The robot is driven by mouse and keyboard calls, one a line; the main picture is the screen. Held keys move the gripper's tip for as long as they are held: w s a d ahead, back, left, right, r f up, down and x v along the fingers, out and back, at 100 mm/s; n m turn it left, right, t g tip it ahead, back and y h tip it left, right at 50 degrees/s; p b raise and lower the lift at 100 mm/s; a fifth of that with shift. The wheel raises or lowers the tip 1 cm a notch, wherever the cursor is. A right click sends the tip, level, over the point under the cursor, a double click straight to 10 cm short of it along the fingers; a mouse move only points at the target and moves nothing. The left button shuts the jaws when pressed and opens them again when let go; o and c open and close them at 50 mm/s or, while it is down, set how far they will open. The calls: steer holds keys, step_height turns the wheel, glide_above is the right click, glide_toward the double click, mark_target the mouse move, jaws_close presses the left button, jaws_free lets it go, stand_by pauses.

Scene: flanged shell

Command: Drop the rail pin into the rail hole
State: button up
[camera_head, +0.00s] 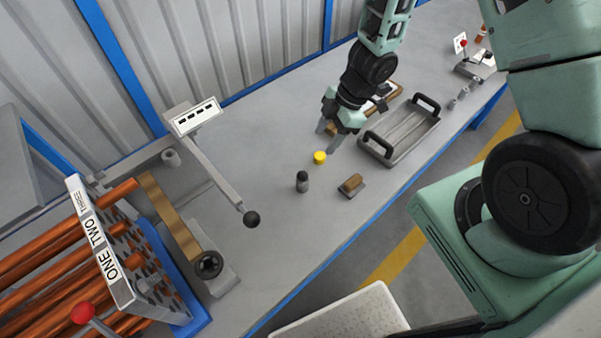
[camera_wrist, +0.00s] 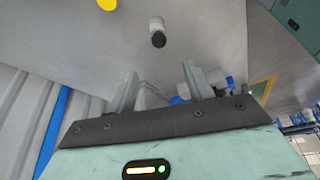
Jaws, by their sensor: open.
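A short grey cylinder with a dark top (camera_head: 302,181) stands upright on the bench, and looks like the rail pin. It also shows in the wrist view (camera_wrist: 157,32), ahead of the fingers and apart from them. My gripper (camera_head: 327,139) is open, with nothing between its fingers (camera_wrist: 158,82). It points down over the bench, beyond a small yellow cylinder (camera_head: 319,157). A grey rail-like bar (camera_head: 214,174) with a black ball end lies to the left. I cannot make out the rail hole.
A grey tray with black handles (camera_head: 400,132) is right of my gripper. A small brown block (camera_head: 351,185) sits near the bench's front edge. A rack of copper tubes (camera_head: 60,255) fills the left. The bench (camera_head: 265,165) between the bar and the dark-topped cylinder is clear.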

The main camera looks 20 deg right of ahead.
steer(key=b, duration=0.2)
glide_above(304, 173)
steer(key=d, duration=0.3)
steer(key=f, duration=0.8)
steer(key=shift+s+a+f, duration=0.1)
steer(key=shift+a+f, duration=0.05)
steer(key=shift+a, duration=0.1)
steer(key=shift+p+x, duration=0.3)
steer(key=shift+x, duration=2.35)
steer(key=shift+a, duration=0.1)
steer(key=c, duration=1.1)
